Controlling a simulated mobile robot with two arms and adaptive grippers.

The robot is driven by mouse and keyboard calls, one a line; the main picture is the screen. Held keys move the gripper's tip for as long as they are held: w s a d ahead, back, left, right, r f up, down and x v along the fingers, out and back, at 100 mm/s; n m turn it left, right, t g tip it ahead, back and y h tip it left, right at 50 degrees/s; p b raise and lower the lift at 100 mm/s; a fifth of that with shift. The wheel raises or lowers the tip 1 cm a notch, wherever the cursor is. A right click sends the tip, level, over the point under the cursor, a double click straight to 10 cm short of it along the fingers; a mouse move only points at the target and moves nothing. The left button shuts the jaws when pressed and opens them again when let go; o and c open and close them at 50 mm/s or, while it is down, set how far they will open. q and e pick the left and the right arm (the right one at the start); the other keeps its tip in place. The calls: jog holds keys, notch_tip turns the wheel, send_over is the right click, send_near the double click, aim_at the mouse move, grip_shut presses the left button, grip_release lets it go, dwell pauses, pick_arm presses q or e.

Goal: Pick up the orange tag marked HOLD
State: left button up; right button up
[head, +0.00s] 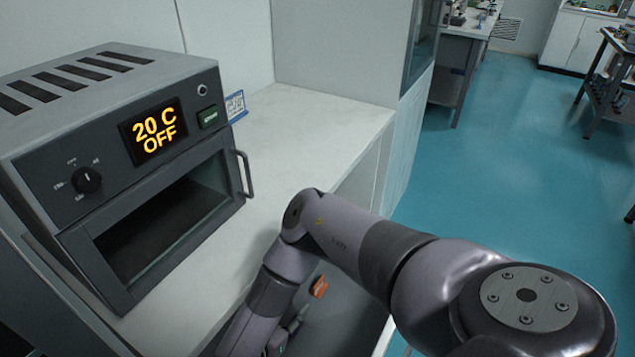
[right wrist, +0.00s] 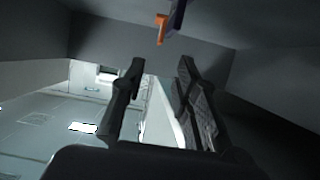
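A small orange piece (head: 319,287), likely the orange tag, shows in the head view just right of my right forearm, below the white counter's front edge. No writing on it can be read. In the right wrist view an orange piece (right wrist: 162,27) shows at the top, beside a dark blue-purple strip (right wrist: 177,14). My right gripper (right wrist: 161,66) is open, with an empty gap between its two fingers, and the orange piece lies beyond the fingertips, apart from them. In the head view my arm mostly hides this gripper. My left gripper is not in view.
A grey oven (head: 100,160) reading "20 C OFF" stands on the white counter (head: 325,115), its handle facing right. A small blue-and-white label (head: 235,105) is beside it. Blue-green floor (head: 490,170) is open to the right, with other tables (head: 460,55) farther back.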

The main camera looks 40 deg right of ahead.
jog(key=b, duration=0.2)
send_near(318, 283)
jog(key=x, duration=0.3)
jog(key=shift+d+f, duration=0.15)
jog(key=shift+f, duration=0.15)
jog(key=shift+w+d+f, duration=0.1)
jog(key=shift+d, duration=0.35)
jog(key=x, duration=0.4)
jog(key=shift+w+d, duration=0.2)
jog(key=shift+d, duration=0.2)
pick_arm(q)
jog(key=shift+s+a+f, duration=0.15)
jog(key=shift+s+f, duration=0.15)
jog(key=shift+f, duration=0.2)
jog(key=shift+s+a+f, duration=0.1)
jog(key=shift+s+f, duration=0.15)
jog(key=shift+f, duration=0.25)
pick_arm(e)
jog(key=shift+c, duration=0.3)
grip_shut()
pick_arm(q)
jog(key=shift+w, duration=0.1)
